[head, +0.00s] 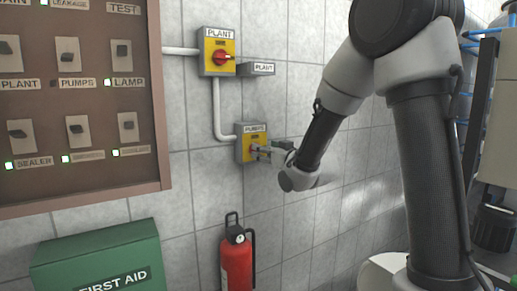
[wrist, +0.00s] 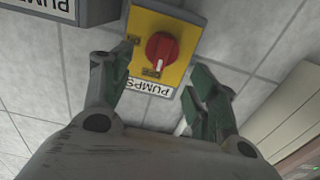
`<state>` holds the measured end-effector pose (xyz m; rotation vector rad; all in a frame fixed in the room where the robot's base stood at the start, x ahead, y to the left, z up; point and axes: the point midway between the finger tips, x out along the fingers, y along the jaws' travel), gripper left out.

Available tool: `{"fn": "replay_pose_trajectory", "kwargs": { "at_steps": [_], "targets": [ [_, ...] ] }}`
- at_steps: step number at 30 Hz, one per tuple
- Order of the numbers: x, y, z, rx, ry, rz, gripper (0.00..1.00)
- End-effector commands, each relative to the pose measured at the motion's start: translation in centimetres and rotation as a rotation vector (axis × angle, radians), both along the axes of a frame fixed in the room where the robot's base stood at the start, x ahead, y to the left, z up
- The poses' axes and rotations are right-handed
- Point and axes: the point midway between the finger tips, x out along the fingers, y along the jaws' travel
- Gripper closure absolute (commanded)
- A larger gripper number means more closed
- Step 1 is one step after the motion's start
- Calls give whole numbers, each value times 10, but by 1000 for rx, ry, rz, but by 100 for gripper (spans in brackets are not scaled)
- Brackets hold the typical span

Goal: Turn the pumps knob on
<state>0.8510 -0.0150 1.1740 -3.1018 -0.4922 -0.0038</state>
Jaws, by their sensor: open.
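The pumps switch box (head: 243,150) is grey with a yellow plate, on the tiled wall in the head view, under its PUMPS label (head: 255,129). In the wrist view its yellow plate (wrist: 175,22) appears upside down, with the red pumps knob (wrist: 160,51) in the middle, its grip running roughly up and down the picture. My gripper (head: 263,150) is at the front of the box. In the wrist view my gripper (wrist: 165,59) is open, one finger each side of the knob, apparently apart from it. The knob is mostly hidden in the head view.
A switch panel (head: 70,185) is at left, over a green first aid box (head: 95,250). A fire extinguisher (head: 236,265) stands below.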

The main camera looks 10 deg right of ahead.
Motion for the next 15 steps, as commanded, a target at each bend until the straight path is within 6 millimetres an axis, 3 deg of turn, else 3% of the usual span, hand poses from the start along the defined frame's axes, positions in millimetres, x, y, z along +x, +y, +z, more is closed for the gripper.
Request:
{"fn": "replay_pose_trajectory", "kwargs": {
  "at_steps": [7,15],
  "targets": [
    [38,12,0,-2,2,-1,41],
    [50,16,0,-2,2,-1,41]
  ]
}}
